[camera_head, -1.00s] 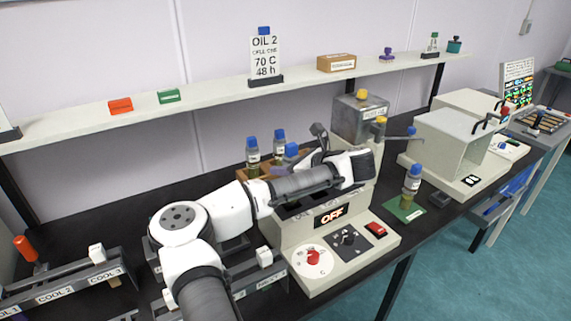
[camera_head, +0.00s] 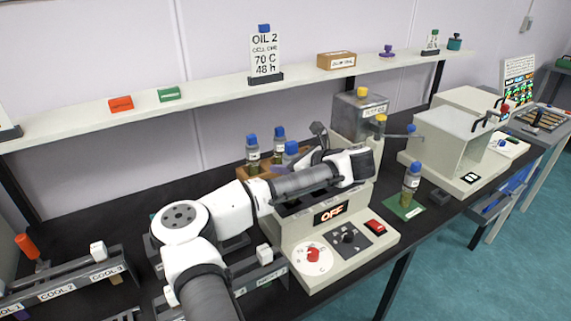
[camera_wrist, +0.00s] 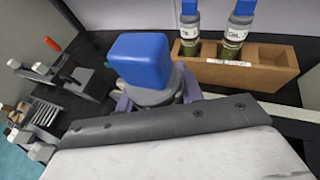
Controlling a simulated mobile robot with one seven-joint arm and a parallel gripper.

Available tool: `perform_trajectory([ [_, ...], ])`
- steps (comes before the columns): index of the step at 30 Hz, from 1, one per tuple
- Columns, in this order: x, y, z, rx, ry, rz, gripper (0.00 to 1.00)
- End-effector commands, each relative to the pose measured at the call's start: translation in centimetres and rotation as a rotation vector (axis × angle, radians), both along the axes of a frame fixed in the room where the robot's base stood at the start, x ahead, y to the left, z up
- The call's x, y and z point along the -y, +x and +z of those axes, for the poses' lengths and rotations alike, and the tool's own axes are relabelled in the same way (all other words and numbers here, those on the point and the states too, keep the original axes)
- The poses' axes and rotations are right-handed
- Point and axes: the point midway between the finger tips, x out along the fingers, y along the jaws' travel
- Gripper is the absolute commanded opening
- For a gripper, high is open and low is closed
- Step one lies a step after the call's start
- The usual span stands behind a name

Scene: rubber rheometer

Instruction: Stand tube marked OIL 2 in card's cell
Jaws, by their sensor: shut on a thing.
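My gripper (camera_wrist: 150,98) is shut on a tube whose blue cap (camera_wrist: 140,60) fills the middle of the wrist view. The held tube's cap also shows in the head view (camera_head: 291,148), behind my forearm. Its label and lower body are hidden, so its marking cannot be read. The card (camera_head: 265,55) on the shelf reads OIL 2, a cell line that looks like "CELL ONE", 70 C, 48 h. A beige heater block (camera_head: 330,250) with an OFF display stands below my forearm. Its cells are mostly hidden by the arm.
A wooden rack (camera_wrist: 255,72) holds two blue-capped tubes, close beside the held one. Another blue-capped tube (camera_head: 411,178) stands on a green mat (camera_head: 406,209) at the right. A yellow-knobbed box (camera_head: 360,115) stands behind the block. COOL racks (camera_head: 60,290) are at lower left.

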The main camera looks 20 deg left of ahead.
Motion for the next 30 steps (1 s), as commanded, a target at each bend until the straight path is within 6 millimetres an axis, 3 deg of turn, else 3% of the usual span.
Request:
perform_trajectory([
  [30, 0.0, 0.0, -4.1, 0.000, 0.000, 0.000, 0.00],
])
